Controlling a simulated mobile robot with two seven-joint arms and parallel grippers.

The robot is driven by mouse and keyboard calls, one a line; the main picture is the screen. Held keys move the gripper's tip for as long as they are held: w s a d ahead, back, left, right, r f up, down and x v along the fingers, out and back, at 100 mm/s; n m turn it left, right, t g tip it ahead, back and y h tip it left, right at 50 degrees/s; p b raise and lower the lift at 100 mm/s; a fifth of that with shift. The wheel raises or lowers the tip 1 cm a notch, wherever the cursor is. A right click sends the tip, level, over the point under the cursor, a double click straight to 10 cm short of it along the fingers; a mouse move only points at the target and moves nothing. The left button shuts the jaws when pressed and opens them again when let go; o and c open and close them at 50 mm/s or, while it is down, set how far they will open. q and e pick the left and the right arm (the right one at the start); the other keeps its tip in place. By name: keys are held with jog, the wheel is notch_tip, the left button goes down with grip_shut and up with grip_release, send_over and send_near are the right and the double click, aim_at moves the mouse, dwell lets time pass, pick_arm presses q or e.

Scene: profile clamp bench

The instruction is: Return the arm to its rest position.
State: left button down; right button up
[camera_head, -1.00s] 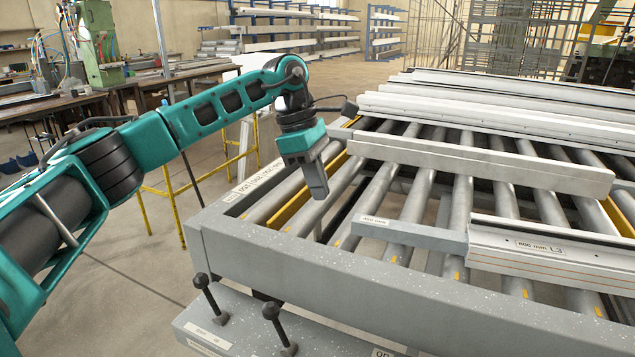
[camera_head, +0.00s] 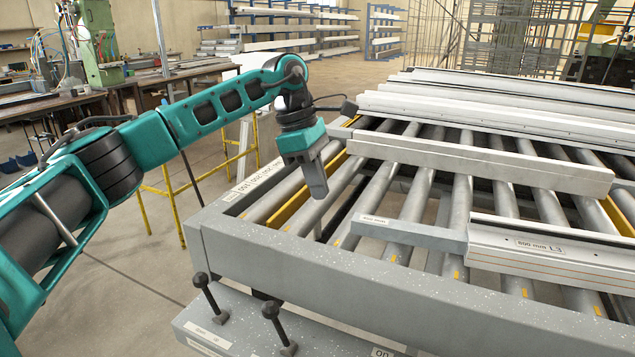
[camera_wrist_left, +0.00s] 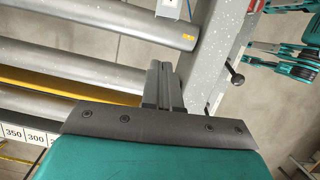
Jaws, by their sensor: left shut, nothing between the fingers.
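My left arm reaches in from the left in the head view. Its gripper (camera_head: 318,182) is shut and empty, pointing down above the left end of the roller bench (camera_head: 330,268). The closed fingers also show in the left wrist view (camera_wrist_left: 162,88), with grey rollers (camera_wrist_left: 90,68) and the bench frame beyond them. My right gripper is not in view.
A white profile labelled 800 mm L3 (camera_head: 550,252) lies on the rollers at the right. A grey bar (camera_head: 480,164) crosses behind, with more long profiles (camera_head: 500,112) farther back. Two black clamp handles (camera_head: 270,311) stand at the front left. A yellow stand (camera_head: 165,190) is left of the bench.

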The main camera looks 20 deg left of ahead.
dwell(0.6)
pick_arm(q)
jog(key=shift+w+d+p, duration=0.25)
jog(key=shift+d+p, duration=0.15)
jog(key=shift+d, duration=0.5)
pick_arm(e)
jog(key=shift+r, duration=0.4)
pick_arm(q)
jog(key=shift+f, duration=0.2)
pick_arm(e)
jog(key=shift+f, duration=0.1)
pick_arm(q)
jog(key=shift+b+x, duration=1.2)
jog(key=shift+x, duration=1.2)
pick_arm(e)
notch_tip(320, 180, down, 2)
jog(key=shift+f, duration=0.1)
